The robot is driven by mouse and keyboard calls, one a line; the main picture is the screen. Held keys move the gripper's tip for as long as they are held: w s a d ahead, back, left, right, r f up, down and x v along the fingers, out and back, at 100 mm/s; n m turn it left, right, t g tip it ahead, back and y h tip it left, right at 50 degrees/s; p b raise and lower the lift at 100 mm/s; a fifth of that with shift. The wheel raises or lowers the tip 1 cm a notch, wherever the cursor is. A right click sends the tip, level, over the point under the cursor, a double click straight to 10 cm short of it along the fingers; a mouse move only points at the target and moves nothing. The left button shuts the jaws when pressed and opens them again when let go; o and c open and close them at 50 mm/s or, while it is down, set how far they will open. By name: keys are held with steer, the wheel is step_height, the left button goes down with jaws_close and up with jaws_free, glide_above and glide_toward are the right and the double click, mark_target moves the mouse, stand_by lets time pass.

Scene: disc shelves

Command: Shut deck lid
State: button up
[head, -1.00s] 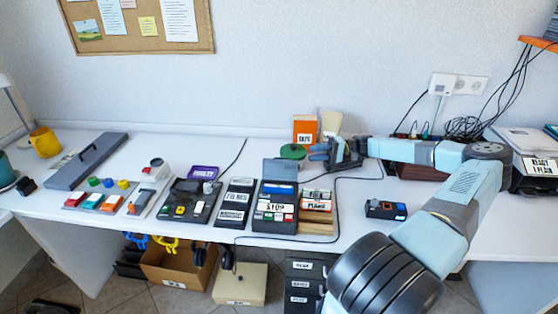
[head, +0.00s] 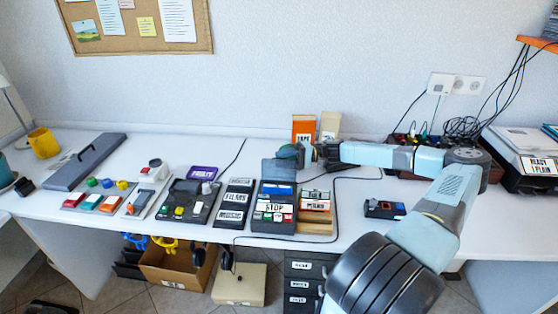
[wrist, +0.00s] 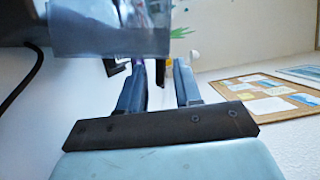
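The dark deck (head: 273,229) with a "STOP" label stands right of the table's middle. Its grey lid (head: 277,170) is raised at the deck's back edge. My gripper (head: 300,154) is beside and behind the lid's right edge, in front of the orange box; I cannot tell if it touches the lid. A grey, glossy panel (wrist: 110,30), apparently the lid, fills the top left there.
An orange box (head: 304,127) and a cream box (head: 329,125) stand behind my gripper. Several labelled discs (head: 315,200) sit in a wooden rack right of the deck. A black cable crosses the table. Free table lies to the right, around a small dark device (head: 384,209).

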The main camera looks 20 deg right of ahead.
steer(key=shift+c, duration=0.5)
jaws_close()
